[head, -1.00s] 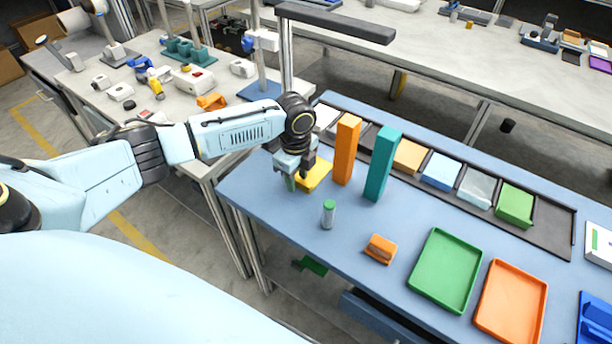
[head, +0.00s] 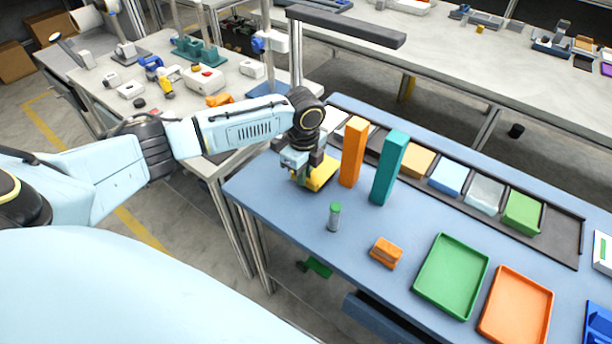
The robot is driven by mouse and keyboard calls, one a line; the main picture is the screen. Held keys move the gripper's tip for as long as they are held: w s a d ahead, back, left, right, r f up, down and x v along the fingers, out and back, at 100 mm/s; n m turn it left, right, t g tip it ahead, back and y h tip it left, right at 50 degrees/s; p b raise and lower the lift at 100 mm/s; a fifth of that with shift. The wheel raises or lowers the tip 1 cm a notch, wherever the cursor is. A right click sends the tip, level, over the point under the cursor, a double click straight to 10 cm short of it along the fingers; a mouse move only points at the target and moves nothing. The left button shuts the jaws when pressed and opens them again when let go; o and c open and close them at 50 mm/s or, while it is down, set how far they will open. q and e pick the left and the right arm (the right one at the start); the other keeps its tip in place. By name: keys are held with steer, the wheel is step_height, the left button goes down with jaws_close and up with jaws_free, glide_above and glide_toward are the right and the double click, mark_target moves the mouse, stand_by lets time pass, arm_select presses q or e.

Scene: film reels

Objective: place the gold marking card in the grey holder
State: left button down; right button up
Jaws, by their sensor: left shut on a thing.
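A yellow-gold piece (head: 322,174) lies at the left end of the blue table, left of an orange upright block. It looks like the gold marking card, but my gripper covers part of it. My left gripper (head: 301,178) points down over its left part and is shut on it. The fingertips are mostly hidden. I cannot pick out the grey holder for certain; a dark rack (head: 562,236) with coloured blocks runs along the back of the table. My right gripper is not in view.
An orange upright block (head: 353,152) and a teal one (head: 389,168) stand close right of the gripper. A green-capped grey cylinder (head: 334,218), a small orange block (head: 386,252), a green tray (head: 451,276) and an orange tray (head: 515,306) lie towards the front.

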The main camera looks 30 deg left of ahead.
arm_select(q)
step_height(320, 180, up, 8)
steer(key=shift+r+p, duration=0.25)
steer(key=shift+p, duration=0.35)
steer(key=s+d+r+n, duration=0.5)
steer(key=d+r+n, duration=0.3)
steer(key=n, duration=1.1)
steer(key=shift+d+r, duration=0.35)
steer(key=shift+d, duration=0.25)
steer(key=shift+s, duration=0.1)
